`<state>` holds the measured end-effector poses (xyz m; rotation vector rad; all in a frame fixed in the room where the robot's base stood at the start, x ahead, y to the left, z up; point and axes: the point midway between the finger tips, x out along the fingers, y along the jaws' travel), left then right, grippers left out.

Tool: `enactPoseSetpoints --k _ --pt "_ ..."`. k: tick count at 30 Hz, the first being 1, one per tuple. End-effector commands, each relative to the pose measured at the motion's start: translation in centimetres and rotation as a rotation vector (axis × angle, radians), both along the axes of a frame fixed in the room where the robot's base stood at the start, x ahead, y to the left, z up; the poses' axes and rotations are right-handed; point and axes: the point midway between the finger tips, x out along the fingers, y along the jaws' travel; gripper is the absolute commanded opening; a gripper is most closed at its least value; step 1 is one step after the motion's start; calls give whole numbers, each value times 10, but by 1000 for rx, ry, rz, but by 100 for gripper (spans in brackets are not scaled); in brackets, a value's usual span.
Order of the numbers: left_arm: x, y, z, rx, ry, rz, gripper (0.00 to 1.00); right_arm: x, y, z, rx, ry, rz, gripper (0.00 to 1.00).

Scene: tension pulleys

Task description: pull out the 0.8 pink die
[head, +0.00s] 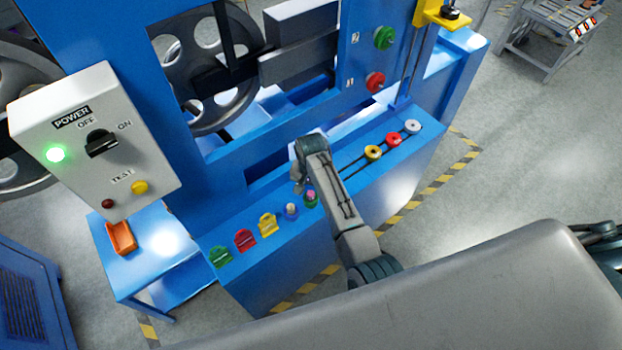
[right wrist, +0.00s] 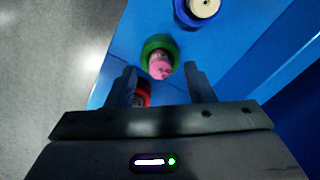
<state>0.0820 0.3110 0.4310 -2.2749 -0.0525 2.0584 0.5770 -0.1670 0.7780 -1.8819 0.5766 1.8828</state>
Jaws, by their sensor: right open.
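The pink die (head: 311,194) sits in a green round holder on the blue machine's ledge, at the right end of the front row in the head view. In the right wrist view the pink die (right wrist: 160,69) shows inside its green ring (right wrist: 158,47). My right gripper (right wrist: 161,76) is open, with one finger on each side of the die's near side and nothing visibly held. In the head view my right gripper (head: 299,178) is close beside the die, its fingers partly hidden. My left gripper is not in view.
Green (head: 220,256), red (head: 245,240), yellow (head: 267,223) and blue (head: 291,211) holders line the ledge left of the die. Yellow (head: 373,152), red (head: 393,139) and white (head: 412,126) round pieces stand to the right. A power box (head: 90,140) hangs at left.

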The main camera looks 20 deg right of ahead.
Motion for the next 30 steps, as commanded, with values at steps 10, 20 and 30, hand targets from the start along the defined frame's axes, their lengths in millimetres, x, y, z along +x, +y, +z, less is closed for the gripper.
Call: enactPoseSetpoints --k 10,20,30 --pt "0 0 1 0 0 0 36 0 0 -9 0 0 0 48" --pt "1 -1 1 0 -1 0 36 0 0 -9 0 0 0 0" --pt "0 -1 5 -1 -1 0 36 0 0 -5 0 0 0 0"
